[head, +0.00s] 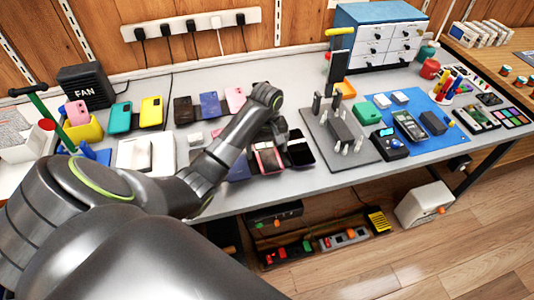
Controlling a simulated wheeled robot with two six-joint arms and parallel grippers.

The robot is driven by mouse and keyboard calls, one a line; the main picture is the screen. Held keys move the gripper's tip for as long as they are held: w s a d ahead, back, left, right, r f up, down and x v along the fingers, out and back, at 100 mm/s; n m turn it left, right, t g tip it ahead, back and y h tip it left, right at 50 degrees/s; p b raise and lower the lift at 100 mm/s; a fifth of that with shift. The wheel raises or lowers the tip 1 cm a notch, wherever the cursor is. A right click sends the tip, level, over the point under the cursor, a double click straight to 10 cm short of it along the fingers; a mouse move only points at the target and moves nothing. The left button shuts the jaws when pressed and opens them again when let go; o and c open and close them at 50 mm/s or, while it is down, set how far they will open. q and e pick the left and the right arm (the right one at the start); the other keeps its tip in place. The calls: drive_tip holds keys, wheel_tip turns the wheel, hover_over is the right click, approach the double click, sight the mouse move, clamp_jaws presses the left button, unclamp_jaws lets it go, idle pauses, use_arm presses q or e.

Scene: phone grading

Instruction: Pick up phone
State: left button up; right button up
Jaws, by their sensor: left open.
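Several phones and phone cases in different colours lie or stand on the grey bench. A dark phone with a pink edge (268,160) lies near the bench's front edge, with a black phone (300,150) right of it and a blue-purple one (238,170) left of it. My left arm reaches in from the left, and its gripper (267,140) points down over the pink-edged phone. The fingers are mostly hidden by the wrist; they are open, and I cannot tell whether they touch a phone. My right gripper is not in view.
A grey fixture plate (350,155) with upright posts stands right of the phones. Further right, a blue mat (440,140) holds phone parts and tools. A drawer cabinet (385,40), a black FAN box (85,85) and a wall power strip (190,24) are behind.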

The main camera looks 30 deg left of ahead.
sight(267, 153)
use_arm(q)
drive_tip(key=c, duration=1.1)
drive_tip(key=shift+r, duration=0.15)
drive_tip(key=shift+c, duration=0.2)
drive_tip(key=shift+r, duration=0.3)
wheel_tip(267, 153, up, 9)
drive_tip(key=p, duration=0.6)
drive_tip(key=shift+r, duration=0.1)
